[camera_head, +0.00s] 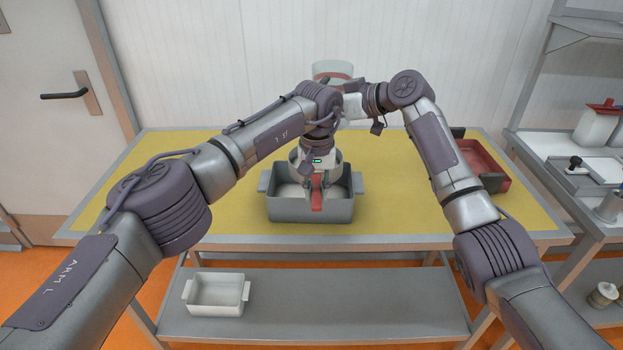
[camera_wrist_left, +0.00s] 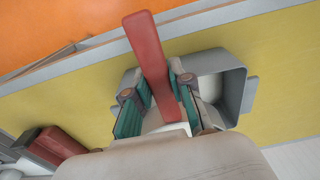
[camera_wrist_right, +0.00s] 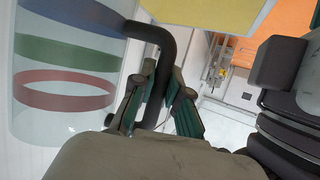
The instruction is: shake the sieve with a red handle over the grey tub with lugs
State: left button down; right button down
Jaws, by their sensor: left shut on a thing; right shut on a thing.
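The grey tub with lugs (camera_head: 340,211) stands on the yellow table top. My left gripper (camera_head: 317,196) is over it, shut on the red handle of the sieve (camera_wrist_left: 150,50). The sieve's pale round body shows just behind the gripper, above the tub, partly hidden by it. The tub also shows in the left wrist view (camera_wrist_left: 237,95). My right gripper (camera_wrist_right: 160,98) is shut on the black handle of a clear jug (camera_wrist_right: 65,65) with blue, green and red bands. In the head view the jug (camera_head: 333,68) is raised behind my arms, which hide the right gripper's fingers.
A red tray (camera_head: 487,168) lies at the table's right. A smaller white tub with lugs (camera_head: 217,293) stands on the lower shelf. A side bench at the right holds a white container with a red lid (camera_head: 597,126) and other items. The table's left part is clear.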

jog(key=shift+a, duration=0.2)
pick_arm(q)
jog(key=shift+d, duration=0.25)
pick_arm(e)
jog(key=shift+d, duration=0.2)
pick_arm(q)
jog(key=shift+a, duration=0.15)
pick_arm(e)
jog(key=shift+a, duration=0.15)
pick_arm(q)
jog(key=shift+r, duration=0.15)
pick_arm(e)
jog(key=shift+r, duration=0.1)
